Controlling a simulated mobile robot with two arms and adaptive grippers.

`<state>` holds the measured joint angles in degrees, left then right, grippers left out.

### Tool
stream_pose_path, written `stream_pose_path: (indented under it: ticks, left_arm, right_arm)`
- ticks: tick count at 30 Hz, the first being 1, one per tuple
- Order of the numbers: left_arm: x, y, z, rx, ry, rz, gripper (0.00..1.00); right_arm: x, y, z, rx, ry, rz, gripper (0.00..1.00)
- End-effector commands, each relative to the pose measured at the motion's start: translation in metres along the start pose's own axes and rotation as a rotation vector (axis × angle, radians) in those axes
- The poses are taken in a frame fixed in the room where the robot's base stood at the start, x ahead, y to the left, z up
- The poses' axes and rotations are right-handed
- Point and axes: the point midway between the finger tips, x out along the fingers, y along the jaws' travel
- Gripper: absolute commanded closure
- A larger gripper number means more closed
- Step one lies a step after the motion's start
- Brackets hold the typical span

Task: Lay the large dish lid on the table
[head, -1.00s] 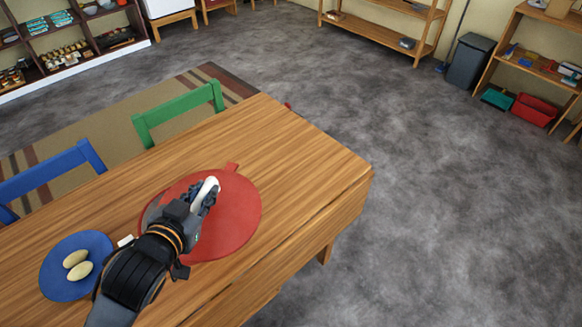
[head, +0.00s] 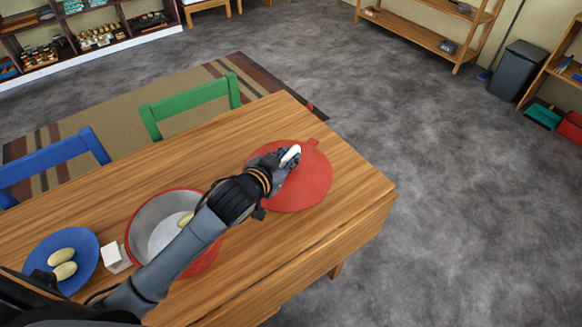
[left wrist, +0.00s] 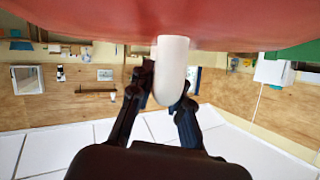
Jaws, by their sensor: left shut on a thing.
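The large red lid (head: 307,190) is over the right end of the wooden table (head: 345,178) in the head view. I cannot tell whether it touches the tabletop. My left gripper (head: 287,157) is shut on the lid's white handle (head: 292,152). In the left wrist view the handle (left wrist: 171,72) sits between the two fingers (left wrist: 162,95), against the lid's red surface (left wrist: 110,22). The open dish (head: 150,222), grey inside with a red rim, stands to the left, partly hidden by my arm, with something pale yellow in it. My right gripper is not in view.
A blue plate (head: 88,262) with two pale yellow oval things (head: 63,264) and a small white block (head: 116,257) are at the table's left. A green chair (head: 190,101) and a blue chair (head: 55,162) stand along the far side. The table's right corner is bare.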

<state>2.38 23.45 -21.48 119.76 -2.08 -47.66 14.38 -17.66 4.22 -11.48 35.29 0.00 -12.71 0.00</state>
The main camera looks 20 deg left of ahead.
Motion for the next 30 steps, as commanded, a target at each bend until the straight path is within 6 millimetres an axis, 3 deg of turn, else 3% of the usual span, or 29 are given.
stream_pose_path:
  ticks: [3, 9, 14, 20, 30]
  left_arm:
    - [0.025, -0.002, 0.019, -0.001, -0.004, 0.001, 1.0]
    - [0.048, -0.005, 0.032, -0.001, -0.002, 0.002, 1.0]
    - [0.058, -0.007, 0.04, -0.001, -0.002, 0.002, 1.0]
    - [0.067, -0.002, 0.064, -0.002, -0.004, 0.003, 1.0]
    - [0.068, -0.001, 0.067, -0.001, -0.001, 0.003, 1.0]
  right_arm:
    - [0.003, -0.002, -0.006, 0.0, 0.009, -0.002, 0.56]
    - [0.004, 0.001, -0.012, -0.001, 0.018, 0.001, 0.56]
    - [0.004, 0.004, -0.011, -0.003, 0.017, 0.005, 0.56]
    - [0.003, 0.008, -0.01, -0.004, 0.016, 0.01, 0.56]
    - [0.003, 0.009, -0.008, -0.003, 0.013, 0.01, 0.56]
